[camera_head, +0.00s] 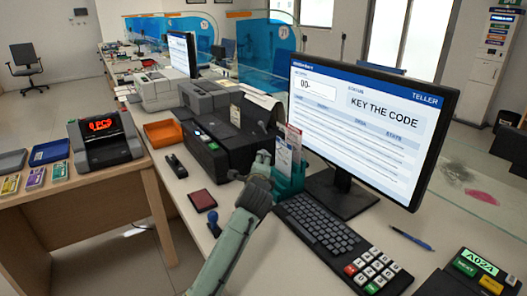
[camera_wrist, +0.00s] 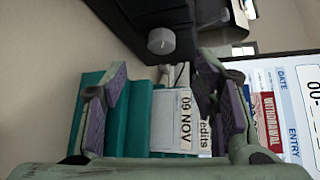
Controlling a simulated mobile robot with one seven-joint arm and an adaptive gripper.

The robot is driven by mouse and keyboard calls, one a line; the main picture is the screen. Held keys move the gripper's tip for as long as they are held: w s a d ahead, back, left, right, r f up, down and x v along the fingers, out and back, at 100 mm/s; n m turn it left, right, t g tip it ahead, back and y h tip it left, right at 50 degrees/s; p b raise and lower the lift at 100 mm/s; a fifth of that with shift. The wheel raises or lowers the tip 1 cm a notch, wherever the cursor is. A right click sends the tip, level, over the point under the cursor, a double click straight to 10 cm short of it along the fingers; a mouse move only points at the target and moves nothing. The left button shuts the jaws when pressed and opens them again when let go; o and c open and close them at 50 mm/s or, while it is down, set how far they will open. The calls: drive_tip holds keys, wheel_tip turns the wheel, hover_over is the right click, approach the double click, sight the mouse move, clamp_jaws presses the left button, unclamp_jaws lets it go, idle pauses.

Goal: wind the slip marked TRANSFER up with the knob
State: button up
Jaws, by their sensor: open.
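A round grey knob (camera_wrist: 161,41) sticks out of the side of a black machine (camera_wrist: 125,15) in the wrist view. The black machine (camera_head: 245,148) stands on the counter in the head view, where I cannot make out the knob. My gripper (camera_wrist: 164,75) is open and empty, its purple-padded fingers spread short of the knob. My gripper (camera_head: 261,165) is beside a teal holder (camera_head: 289,182) with slips upright in it. No slip readable as TRANSFER shows; a slip in the wrist view (camera_wrist: 268,105) reads WITHDRAWAL.
The teal holder (camera_wrist: 122,132) lies beyond and between my fingers in the wrist view. A monitor (camera_head: 365,120) showing "KEY THE CODE" and a keyboard (camera_head: 317,228) are to the right. A stamp (camera_head: 213,222) and a red pad (camera_head: 202,200) lie left of my arm.

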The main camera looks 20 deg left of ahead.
sight(263, 159)
drive_tip(key=p+x, duration=0.3)
drive_tip(key=x, duration=0.7)
drive_tip(key=shift+w+d+r, duration=0.1)
drive_tip(key=shift+r, duration=0.05)
drive_tip(key=shift+c, duration=0.4)
drive_tip(key=c, duration=1.1)
drive_tip(key=shift+f+n+t+b, duration=0.3)
drive_tip(key=shift+f+t+b, duration=0.1)
drive_tip(key=shift+b, duration=0.95)
drive_tip(key=shift+r, duration=0.3)
